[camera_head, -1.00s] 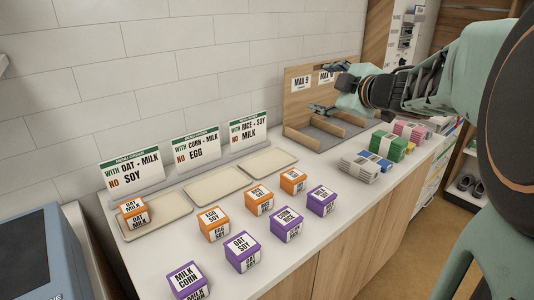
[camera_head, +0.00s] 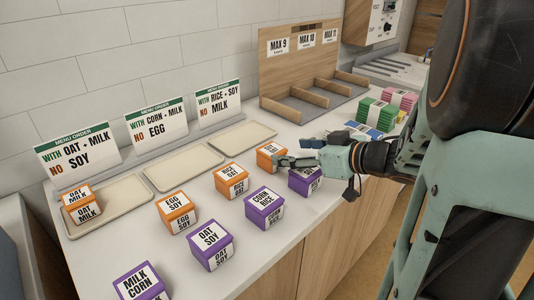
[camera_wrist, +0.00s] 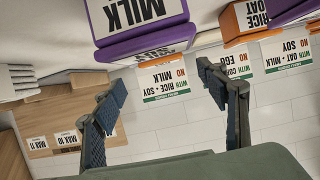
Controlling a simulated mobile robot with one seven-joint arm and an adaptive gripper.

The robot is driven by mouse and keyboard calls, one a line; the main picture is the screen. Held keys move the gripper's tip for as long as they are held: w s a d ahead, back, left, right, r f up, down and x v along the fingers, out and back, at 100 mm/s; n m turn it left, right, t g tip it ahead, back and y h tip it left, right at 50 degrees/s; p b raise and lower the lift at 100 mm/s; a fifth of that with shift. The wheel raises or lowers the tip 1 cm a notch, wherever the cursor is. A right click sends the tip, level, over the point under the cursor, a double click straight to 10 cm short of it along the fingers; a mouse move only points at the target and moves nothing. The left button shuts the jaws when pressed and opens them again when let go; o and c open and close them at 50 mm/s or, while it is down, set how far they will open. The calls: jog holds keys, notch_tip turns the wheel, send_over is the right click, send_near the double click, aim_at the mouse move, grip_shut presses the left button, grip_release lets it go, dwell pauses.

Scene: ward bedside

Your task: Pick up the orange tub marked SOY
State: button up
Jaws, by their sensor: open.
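The far orange tub (camera_head: 268,151) stands on the counter, partly behind my fingers; its small label cannot be read surely. A nearer orange tub (camera_head: 178,213) reads EGG SOY. My gripper (camera_head: 291,152) is open and empty, above and beside the far orange tub and over the purple tub (camera_head: 305,181) in front of it. In the wrist view, my spread fingers (camera_wrist: 160,78) show below the purple tub marked MILK (camera_wrist: 140,42), picture upside down. A strip of orange tub (camera_wrist: 152,61) shows past it, mostly hidden.
Another orange tub (camera_head: 232,181) reads RICE OAT. Purple tubs CORN RICE (camera_head: 264,208) and OAT SOY (camera_head: 208,246) stand nearby. Trays (camera_head: 183,168) lie before menu signs (camera_head: 156,122). A wooden divider box (camera_head: 273,72) and coloured packs (camera_head: 377,114) stand farther right.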

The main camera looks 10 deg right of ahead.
aim_at(275, 151)
jog(key=x, duration=0.3)
jog(key=shift+f, duration=0.1)
jog(key=b+x, duration=0.1)
jog(key=x, duration=0.1)
jog(key=b+x, duration=0.1)
jog(key=x, duration=0.2)
jog(key=shift+s+f, duration=0.2)
jog(key=shift+w+a, duration=0.2)
jog(key=shift+r, duration=0.1)
jog(key=c, duration=1.4)
